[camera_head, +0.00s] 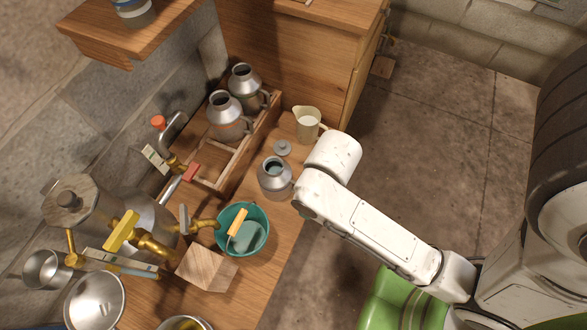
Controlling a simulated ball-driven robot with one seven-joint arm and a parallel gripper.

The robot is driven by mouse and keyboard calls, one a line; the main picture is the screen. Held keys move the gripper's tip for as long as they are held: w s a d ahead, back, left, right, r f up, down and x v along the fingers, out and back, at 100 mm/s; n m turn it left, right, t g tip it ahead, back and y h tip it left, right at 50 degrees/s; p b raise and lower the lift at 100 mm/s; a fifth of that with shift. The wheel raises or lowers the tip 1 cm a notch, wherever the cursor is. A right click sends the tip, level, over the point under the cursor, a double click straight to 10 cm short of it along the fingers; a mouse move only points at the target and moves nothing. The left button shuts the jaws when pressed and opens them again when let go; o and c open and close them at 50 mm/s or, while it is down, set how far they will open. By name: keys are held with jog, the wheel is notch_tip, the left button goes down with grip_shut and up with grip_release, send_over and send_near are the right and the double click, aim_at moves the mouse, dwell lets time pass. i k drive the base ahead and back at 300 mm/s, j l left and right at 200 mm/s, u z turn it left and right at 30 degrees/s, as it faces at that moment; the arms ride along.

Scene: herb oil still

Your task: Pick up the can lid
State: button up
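The can lid (282,147) is a small grey disc with a knob on top. It lies on the wooden bench top, just behind an open metal can (275,180). The can stands upright with no lid on its mouth. My white arm reaches in from the right, and its end link is just right of the lid and can. My gripper's fingers do not show; the arm hides them or they are out of sight.
Two metal cans (228,117) stand in a wooden crate (208,185) behind left. A cream jug (307,124) is close right of the lid. A teal bucket (241,229), wooden block (206,268) and brass-piped still (140,215) are nearer the front. Open floor lies right of the bench.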

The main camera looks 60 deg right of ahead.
aim_at(281, 148)
jog(key=k+l+z, duration=0.1)
jog(key=k+z, duration=0.3)
jog(key=k, duration=0.5)
